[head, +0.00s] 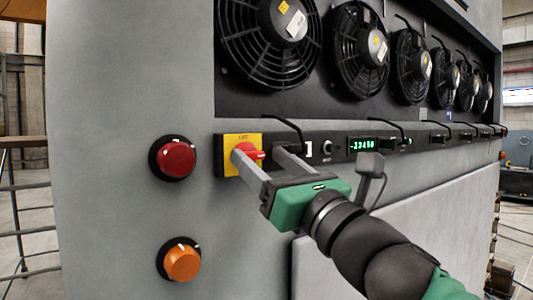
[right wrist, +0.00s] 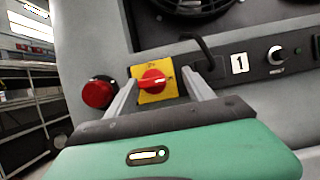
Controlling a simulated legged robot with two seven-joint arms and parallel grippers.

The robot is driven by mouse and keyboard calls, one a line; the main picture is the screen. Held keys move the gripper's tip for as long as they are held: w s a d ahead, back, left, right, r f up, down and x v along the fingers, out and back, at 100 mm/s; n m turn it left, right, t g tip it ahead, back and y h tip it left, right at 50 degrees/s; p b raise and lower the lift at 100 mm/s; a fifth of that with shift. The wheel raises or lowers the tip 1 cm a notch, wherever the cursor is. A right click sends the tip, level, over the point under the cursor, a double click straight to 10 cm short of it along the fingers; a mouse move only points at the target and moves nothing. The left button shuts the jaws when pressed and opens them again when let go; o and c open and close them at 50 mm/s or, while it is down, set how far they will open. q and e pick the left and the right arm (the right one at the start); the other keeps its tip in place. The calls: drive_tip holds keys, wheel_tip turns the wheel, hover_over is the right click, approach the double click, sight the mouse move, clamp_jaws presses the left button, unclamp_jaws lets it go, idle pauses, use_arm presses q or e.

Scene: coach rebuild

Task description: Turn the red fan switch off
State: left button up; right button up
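The red fan switch (head: 254,154) is a rotary knob on a yellow plate (head: 236,140) at the left end of the dark control strip. In the right wrist view the red knob (right wrist: 153,80) lies roughly level, with a pale mark at its right end. My right gripper (head: 260,153) is open in front of the plate. Its fingers (right wrist: 160,77) show on either side of the knob, with gaps between. In the head view the left finger covers part of the knob and plate. I cannot tell if either finger touches the panel. My left gripper is not in view.
A red round button (head: 175,159) and an orange one (head: 182,262) sit left of the switch. A black cable (head: 284,122) curves close above the right finger. A green display (head: 362,144) is farther right, and several black fans (head: 268,40) line the panel above.

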drive_tip(key=shift+a, duration=1.1)
drive_tip(key=c, duration=0.5)
drive_tip(key=shift+c, duration=1.1)
drive_tip(key=shift+w+d+f, duration=0.1)
drive_tip(key=shift+w+d, duration=0.1)
drive_tip(key=shift+d, duration=0.2)
clamp_jaws()
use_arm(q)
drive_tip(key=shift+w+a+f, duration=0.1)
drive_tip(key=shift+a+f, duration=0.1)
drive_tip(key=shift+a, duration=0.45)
use_arm(e)
drive_tip(key=shift+s+a, duration=0.1)
drive_tip(key=shift+a, duration=0.05)
